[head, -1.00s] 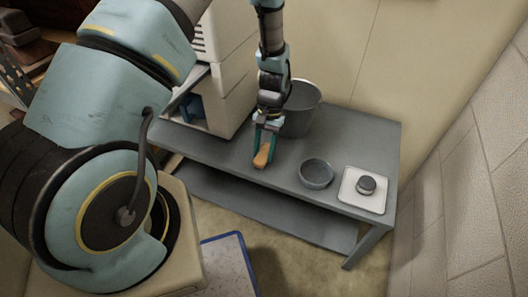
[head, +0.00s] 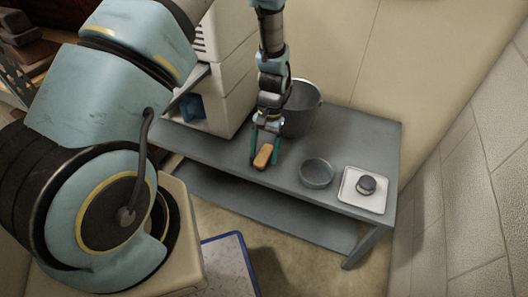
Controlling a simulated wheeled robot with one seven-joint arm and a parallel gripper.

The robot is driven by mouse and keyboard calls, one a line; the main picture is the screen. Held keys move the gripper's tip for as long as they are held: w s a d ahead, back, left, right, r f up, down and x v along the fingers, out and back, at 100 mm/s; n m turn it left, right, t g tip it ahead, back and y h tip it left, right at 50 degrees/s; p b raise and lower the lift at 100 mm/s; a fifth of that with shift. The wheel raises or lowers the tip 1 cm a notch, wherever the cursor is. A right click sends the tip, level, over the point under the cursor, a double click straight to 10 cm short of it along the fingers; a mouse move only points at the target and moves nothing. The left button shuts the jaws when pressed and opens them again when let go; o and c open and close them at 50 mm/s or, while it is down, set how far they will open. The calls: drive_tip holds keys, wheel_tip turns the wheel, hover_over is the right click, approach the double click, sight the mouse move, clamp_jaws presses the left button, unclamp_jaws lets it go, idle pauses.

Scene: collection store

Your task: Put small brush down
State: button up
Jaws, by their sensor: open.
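The small brush (head: 263,156) shows its orange-brown wooden side and lies on the grey table, near its front edge. My gripper (head: 265,147) points down over the brush, with its teal fingers open on either side of it. The fingers partly cover the brush's far end. I cannot tell whether a finger still touches it.
On the grey table (head: 345,137), a grey bowl (head: 316,174) stands right of the brush. Beyond it is a white tray (head: 352,200) with a small round dark item (head: 367,185). A dark bucket (head: 304,108) stands close behind my gripper. White drawer units (head: 225,100) stand to the left.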

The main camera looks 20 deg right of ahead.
drive_tip(key=v, duration=1.2)
drive_tip(key=shift+p, duration=0.3)
drive_tip(key=shift+a, duration=0.1)
